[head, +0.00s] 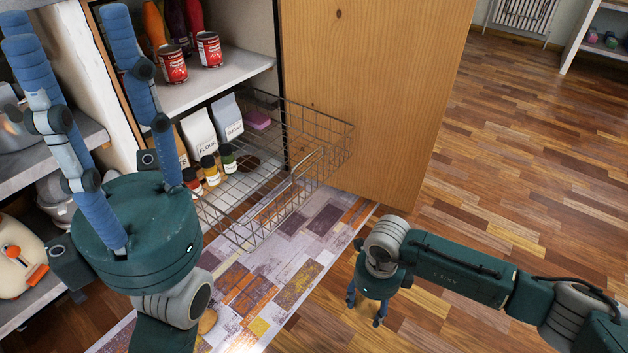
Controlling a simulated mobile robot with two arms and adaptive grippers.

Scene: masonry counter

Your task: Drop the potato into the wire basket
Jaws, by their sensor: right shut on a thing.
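The wire basket (262,226) is pulled out of the lower cabinet, low over the patterned rug. My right gripper (366,309) points down in front of the basket and to its right, apart from it. It is shut on a small tan thing that looks like the potato (366,303); the fingers and the similar floor colour make its outline hard to see. My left gripper (65,20) is large in the near left, its blue fingers pointing up and spread apart with nothing between them. It hides part of the cabinet.
Red cans (172,65) stand on the shelf above. A wooden door (375,80) stands open behind the basket. Floor at right is clear.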

